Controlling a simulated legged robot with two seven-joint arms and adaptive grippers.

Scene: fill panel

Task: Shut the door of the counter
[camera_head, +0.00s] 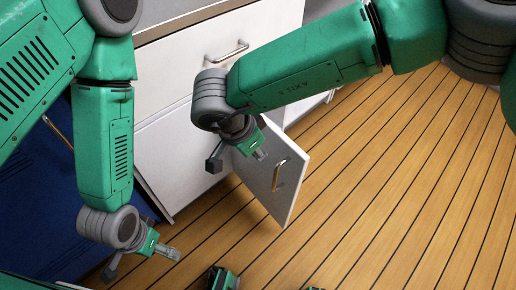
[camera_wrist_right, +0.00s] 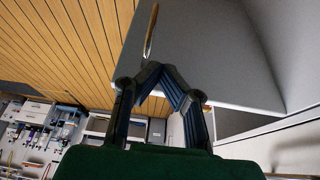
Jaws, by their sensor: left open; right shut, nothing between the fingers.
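The counter (camera_head: 176,150) is white, with a drawer above and a door (camera_head: 291,201) below. The door stands open, swung out over the floor, with its metal handle (camera_head: 278,175) on the face turned to the right. In the right wrist view the door is a grey panel (camera_wrist_right: 205,50), with the handle (camera_wrist_right: 151,32) at its left edge. My right gripper (camera_head: 237,157) is shut and empty at the door's upper part; its fingers (camera_wrist_right: 155,72) overlap the panel edge, and I cannot tell if they touch. My left gripper (camera_head: 141,262) is open and empty, low in front of the counter.
The drawer handle (camera_head: 227,51) sticks out above the door. A dark blue cabinet (camera_head: 40,200) stands at the left. The wooden plank floor (camera_head: 400,180) is clear to the right of the door. Shelves with small items (camera_wrist_right: 45,125) show far off in the right wrist view.

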